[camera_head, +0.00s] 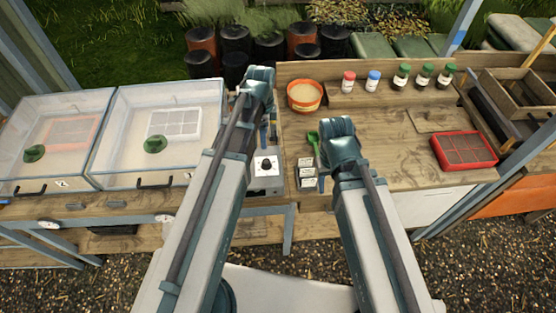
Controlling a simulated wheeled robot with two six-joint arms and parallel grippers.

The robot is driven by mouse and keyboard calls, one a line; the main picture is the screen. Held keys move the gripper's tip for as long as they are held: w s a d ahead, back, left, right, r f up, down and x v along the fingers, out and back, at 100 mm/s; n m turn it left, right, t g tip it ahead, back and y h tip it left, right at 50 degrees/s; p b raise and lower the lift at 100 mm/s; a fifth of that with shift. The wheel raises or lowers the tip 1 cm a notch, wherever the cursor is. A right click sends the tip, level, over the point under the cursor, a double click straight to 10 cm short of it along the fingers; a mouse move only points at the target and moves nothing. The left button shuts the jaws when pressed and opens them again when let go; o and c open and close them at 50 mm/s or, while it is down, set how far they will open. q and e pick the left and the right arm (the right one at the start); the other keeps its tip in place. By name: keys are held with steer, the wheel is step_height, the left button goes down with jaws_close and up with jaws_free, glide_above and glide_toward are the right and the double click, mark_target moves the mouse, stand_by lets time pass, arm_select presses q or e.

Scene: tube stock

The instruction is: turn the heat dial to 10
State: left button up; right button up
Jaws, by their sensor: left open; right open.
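The heat dial (266,165) is a dark round knob on the face of a small white box (267,182) at the front edge of the bench, near the middle of the view. Its scale and pointer are too small to read. My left gripper (268,137) hangs just behind the dial, its jaws open and empty, apart from the knob as far as I can tell. My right gripper (323,181) is to the right of the dial, open, partly hidden by its own wrist, near small white labelled packets (306,172).
Two clear-lidded boxes (112,135) stand at the left. A green scoop (313,139) lies near the packets, with an orange pot (304,96) behind. Several small bottles (401,76) line the back shelf. A red tray (464,150) sits at right; the bench between is mostly clear.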

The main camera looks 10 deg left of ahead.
mark_target(266, 161)
arm_select(q)
step_height(266, 161, down, 14)
steer(key=b, duration=1.4)
steer(key=shift+r, duration=0.1)
jaws_close()
